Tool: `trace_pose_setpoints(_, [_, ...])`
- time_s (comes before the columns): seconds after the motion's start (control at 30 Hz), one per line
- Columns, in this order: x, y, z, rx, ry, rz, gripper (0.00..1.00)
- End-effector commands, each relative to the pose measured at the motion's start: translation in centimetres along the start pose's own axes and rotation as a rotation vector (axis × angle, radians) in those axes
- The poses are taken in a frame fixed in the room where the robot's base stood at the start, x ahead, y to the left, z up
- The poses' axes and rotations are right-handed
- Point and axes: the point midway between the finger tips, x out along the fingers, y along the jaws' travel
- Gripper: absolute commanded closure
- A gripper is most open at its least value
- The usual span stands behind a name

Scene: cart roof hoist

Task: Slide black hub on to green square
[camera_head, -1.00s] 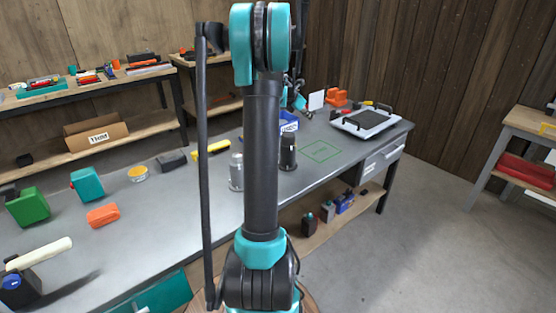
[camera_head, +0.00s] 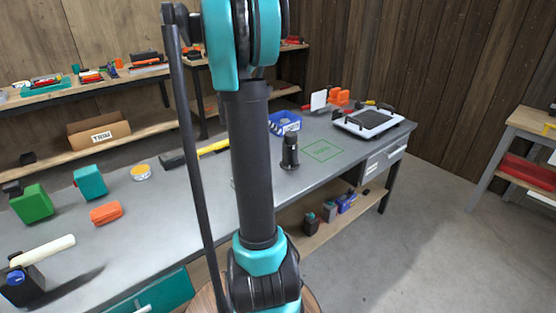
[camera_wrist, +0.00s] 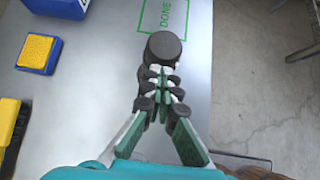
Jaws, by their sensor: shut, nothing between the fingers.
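The black hub (camera_head: 290,152) stands upright on the grey bench, just left of the green square outline (camera_head: 322,150). In the wrist view the hub (camera_wrist: 164,47) shows as a dark round top at the near edge of the green square (camera_wrist: 175,14), which is marked "DONE". My gripper (camera_wrist: 158,82) is shut and empty, its fingertips at the hub's near side in the picture. I cannot tell whether they touch it.
A blue bin (camera_head: 284,122) stands behind the hub. A yellow-topped block (camera_wrist: 37,52) lies left of the gripper. A white-framed tray (camera_head: 367,122) sits right of the square. The bench's front edge runs close to the square's right side.

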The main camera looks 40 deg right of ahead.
Motion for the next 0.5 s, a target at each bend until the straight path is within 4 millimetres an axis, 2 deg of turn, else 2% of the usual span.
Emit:
trace_pose_setpoints(0.03, [1.1, 0.0, -0.7, 0.002, 0.000, -0.002, 1.00])
trace_pose_setpoints(0.5, [7.6, 0.0, -7.0, 0.002, 0.000, -0.002, 1.00])
